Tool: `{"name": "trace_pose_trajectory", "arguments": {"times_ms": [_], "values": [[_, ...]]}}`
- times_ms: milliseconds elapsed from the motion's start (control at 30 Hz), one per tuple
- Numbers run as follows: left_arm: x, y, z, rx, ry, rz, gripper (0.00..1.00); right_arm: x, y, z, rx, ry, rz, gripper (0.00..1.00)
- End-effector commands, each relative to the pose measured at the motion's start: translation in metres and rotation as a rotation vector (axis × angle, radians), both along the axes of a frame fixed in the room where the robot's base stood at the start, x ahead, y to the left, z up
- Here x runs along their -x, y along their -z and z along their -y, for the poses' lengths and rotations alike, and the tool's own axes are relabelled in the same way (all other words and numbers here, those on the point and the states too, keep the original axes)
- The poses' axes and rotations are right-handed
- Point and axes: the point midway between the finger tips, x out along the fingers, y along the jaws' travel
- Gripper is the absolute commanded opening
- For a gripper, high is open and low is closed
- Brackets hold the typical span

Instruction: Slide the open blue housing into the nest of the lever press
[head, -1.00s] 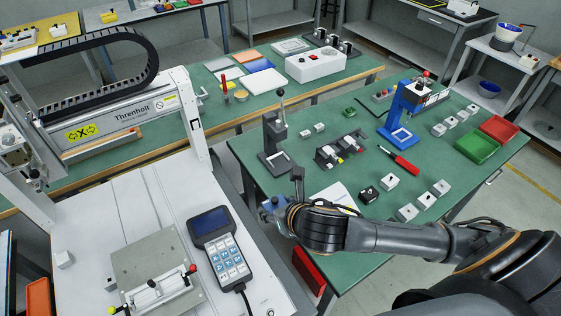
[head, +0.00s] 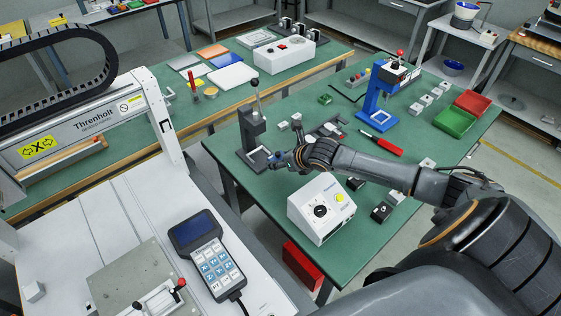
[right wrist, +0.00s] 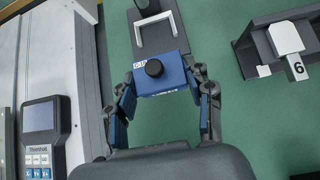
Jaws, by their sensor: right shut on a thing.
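My right gripper (head: 284,158) is shut on the blue housing (right wrist: 160,74), with one finger on each side in the right wrist view. The housing has a black round part on the face towards the camera and a small white label. The dark grey lever press (head: 252,130) stands at the left end of the green table, its lever with a black ball upright. Its nest (head: 259,161), a light U-shaped frame, lies at its foot. In the right wrist view the nest (right wrist: 138,36) is just beyond the housing, its near side open towards it. My left gripper is not in view.
A white box (head: 322,210) with a dial and yellow button stands in front of my right forearm. A grey fixture (head: 322,136) is to the right of the press, marked 6 in the wrist view. A blue press (head: 383,98) and a red-handled tool (head: 382,142) are farther right.

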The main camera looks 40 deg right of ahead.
Motion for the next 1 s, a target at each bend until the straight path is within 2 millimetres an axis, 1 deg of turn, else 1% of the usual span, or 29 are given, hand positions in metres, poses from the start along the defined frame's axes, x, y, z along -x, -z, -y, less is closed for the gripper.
{"name": "trace_pose_trajectory", "arguments": {"times_ms": [33,133,633,700,1000], "values": [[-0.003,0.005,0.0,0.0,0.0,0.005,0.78,-0.002,0.005,0.0,-0.001,0.001,0.001,0.08],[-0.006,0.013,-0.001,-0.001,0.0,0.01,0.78,-0.005,0.011,-0.001,0.0,0.001,0.0,0.08],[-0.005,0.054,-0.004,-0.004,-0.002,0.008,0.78,-0.028,0.039,-0.003,-0.001,-0.001,0.0,0.08],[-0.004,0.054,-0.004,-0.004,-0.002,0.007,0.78,-0.035,0.036,-0.003,0.001,0.0,0.002,0.08],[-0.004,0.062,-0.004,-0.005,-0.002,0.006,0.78,-0.053,0.041,-0.005,0.0,0.0,0.0,0.08]]}}
